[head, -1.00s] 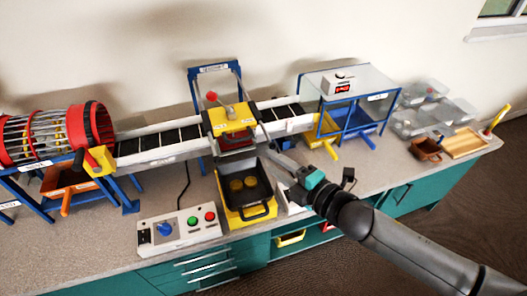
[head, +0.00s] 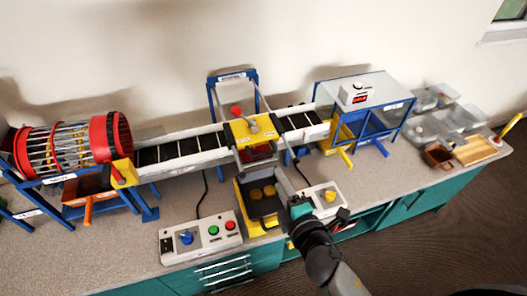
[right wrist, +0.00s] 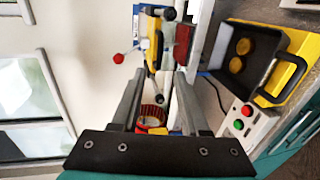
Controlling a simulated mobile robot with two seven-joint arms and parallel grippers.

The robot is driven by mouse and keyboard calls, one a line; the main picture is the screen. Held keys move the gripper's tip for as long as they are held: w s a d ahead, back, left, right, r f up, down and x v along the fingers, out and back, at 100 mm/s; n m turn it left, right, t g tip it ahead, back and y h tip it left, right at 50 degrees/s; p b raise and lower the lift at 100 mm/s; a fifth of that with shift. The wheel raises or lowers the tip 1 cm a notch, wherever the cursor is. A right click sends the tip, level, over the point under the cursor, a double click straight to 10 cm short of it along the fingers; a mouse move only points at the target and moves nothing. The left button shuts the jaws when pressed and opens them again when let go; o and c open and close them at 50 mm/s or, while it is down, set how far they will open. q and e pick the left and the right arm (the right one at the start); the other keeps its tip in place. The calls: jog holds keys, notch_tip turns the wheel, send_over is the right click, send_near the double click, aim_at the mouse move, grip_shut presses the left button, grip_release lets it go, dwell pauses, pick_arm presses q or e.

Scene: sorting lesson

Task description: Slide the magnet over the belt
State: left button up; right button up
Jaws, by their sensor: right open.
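The magnet carriage (head: 252,130) is a yellow block with a red-knobbed lever, sitting across the grey-sided belt (head: 185,148) under a blue frame. My right gripper (head: 272,158) is at the carriage's front side, its fingers pointing toward it. In the right wrist view the open fingers (right wrist: 160,78) reach toward the yellow carriage (right wrist: 152,50) and its dark-ended front handle bar. The bar's near end shows between the fingers; I cannot tell whether they touch it. My left gripper is not in view.
A black-and-yellow tray (head: 245,205) with yellow discs stands below the carriage. A button box (head: 200,238) is front left and a second control box (head: 325,198) right of the tray. A red-rimmed drum (head: 70,150) is left, a clear-topped blue frame (head: 365,105) right.

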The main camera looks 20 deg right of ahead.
aim_at(265, 155)
jog(key=x, duration=1.2)
jog(key=shift+w+f, duration=0.1)
jog(key=shift+w, duration=0.25)
grip_shut()
dwell(1.0)
